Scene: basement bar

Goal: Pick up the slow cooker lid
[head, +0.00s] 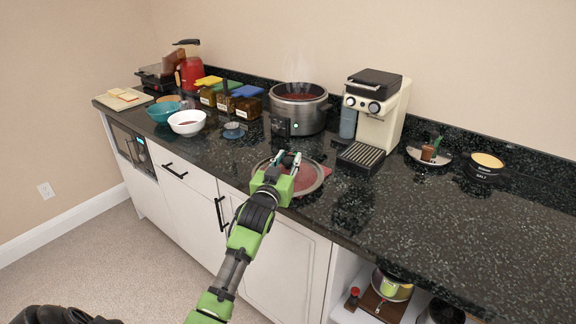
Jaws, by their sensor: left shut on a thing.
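The slow cooker (298,108) is a round steel pot with a small lit spot on its front. It stands uncovered on the dark counter, with reddish food inside and steam above. The slow cooker lid (313,177), a round see-through disc with a pale metal rim, is in front of it near the counter's front edge. My left gripper (288,160) is over the lid's middle, shut on it. The fingers hide the lid's handle, and I cannot tell whether the lid is touching the counter. My right gripper is not in view.
A cream coffee machine (378,112) stands right of the cooker. Jars with coloured lids (247,104), a white bowl (187,122) and a teal bowl (163,111) are to the left. A small dish (428,155) and a salt container (485,165) are at right. The right front counter (450,235) is clear.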

